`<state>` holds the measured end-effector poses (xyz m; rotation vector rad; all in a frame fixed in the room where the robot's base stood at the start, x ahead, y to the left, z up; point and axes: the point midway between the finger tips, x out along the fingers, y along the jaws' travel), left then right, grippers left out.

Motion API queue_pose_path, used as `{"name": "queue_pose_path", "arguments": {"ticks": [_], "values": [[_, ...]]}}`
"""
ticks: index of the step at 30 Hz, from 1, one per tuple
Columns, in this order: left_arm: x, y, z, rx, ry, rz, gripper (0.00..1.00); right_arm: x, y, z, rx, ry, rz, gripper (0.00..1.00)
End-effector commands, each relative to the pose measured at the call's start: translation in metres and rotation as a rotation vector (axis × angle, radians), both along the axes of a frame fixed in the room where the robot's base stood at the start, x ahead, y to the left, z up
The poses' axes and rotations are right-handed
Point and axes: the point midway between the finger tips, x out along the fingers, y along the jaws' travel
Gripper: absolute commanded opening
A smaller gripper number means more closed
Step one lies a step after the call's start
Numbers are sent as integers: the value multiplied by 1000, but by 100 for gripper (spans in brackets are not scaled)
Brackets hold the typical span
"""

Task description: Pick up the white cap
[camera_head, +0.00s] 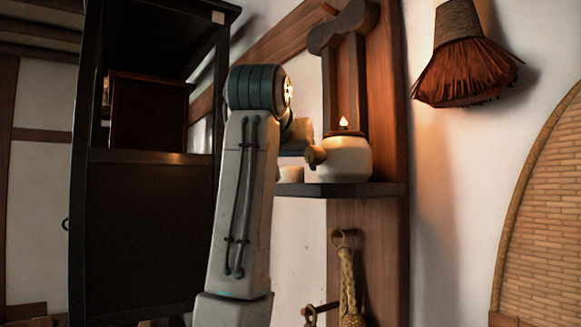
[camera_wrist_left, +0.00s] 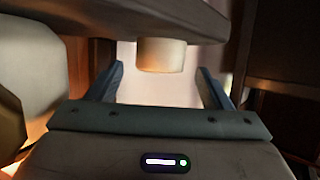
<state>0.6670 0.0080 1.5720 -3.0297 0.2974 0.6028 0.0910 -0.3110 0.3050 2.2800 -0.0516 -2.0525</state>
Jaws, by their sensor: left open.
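The white cap (camera_head: 291,173), a small pale cylinder, sits on the dark wall shelf (camera_head: 345,190), left of a white pot. My left gripper (camera_head: 297,138) is beside the shelf, just above the cap in the head view and partly hidden behind my own wrist. In the left wrist view, which looks upside down, the cap (camera_wrist_left: 161,55) shows between and beyond the two open fingers of the left gripper (camera_wrist_left: 160,76). The fingers appear apart from the cap, with nothing held. My right gripper is not in view.
The white pot (camera_head: 347,160) with a brown knob-like handle and a small flame above it stands close to the cap. A tall dark cabinet (camera_head: 135,230) is at left. A brush (camera_head: 463,60) and a rope (camera_head: 348,285) hang on the right side and below the shelf.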

Motion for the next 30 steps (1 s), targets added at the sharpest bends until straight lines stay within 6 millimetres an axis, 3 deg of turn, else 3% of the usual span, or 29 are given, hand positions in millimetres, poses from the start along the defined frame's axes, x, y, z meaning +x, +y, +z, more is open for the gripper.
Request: {"name": "queue_pose_path", "arguments": {"ticks": [1,6,14,22,30], "values": [[8,-2,2,1,5,-1,73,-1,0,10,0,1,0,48],[26,-5,-8,1,2,-1,73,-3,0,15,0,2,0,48],[28,-6,-11,0,-1,-1,73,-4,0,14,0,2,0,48],[28,-6,-11,1,0,-1,25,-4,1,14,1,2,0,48],[28,-6,-10,1,0,-1,25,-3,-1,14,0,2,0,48]]}}
